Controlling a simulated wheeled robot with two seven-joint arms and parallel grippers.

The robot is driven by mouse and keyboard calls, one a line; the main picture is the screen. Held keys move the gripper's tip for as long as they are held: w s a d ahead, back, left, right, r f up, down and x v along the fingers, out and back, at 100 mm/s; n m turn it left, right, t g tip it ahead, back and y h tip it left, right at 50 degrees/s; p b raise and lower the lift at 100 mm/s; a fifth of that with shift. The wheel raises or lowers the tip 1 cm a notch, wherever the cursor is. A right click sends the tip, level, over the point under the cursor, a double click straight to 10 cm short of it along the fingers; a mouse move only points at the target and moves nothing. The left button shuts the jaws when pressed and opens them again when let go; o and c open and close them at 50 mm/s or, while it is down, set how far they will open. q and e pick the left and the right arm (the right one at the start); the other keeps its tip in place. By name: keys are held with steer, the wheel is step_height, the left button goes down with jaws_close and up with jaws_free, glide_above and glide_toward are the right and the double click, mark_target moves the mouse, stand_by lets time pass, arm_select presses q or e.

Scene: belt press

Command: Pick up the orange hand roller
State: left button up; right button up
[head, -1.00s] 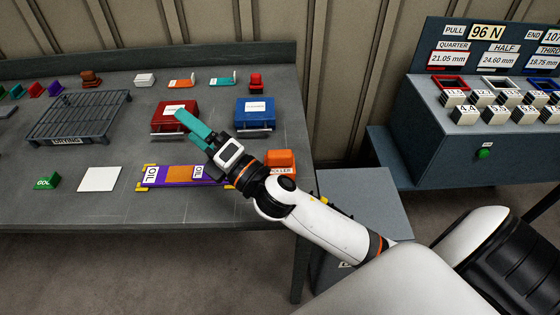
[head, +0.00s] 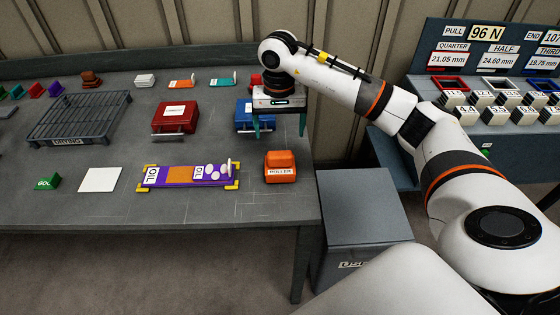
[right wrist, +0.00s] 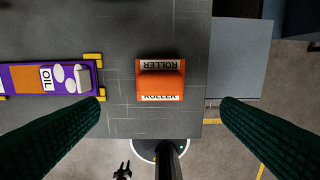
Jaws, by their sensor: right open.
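The orange hand roller (head: 280,166) stands on the grey table near its right edge, with a white label on its front. In the right wrist view the roller (right wrist: 160,78) lies between my open fingers, but farther down and apart from them. My right gripper (head: 279,132) is open and empty, pointing down above the table behind the roller, in front of the blue case. Its two green fingers also show in the right wrist view (right wrist: 160,115). My left gripper is not in view.
A purple and orange strip (head: 180,176) with white pads lies left of the roller between yellow corners. A blue case (head: 243,116) and a red case (head: 175,117) stand behind. A grey bin (head: 362,215) stands right of the table edge.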

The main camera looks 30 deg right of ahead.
mark_target(280, 153)
step_height(280, 153, down, 5)
steer(key=shift+f+p, duration=0.1)
steer(key=shift+p, duration=0.6)
step_height(280, 153, down, 5)
steer(key=shift+w+d+r+p, duration=0.1)
steer(key=shift+d+p, duration=0.05)
steer(key=shift+p, duration=1.1)
steer(key=shift+f, duration=0.35)
steer(key=shift+c, duration=0.4)
steer(key=c, duration=1.2)
steer(key=shift+w, duration=0.1)
steer(key=shift+r, duration=0.1)
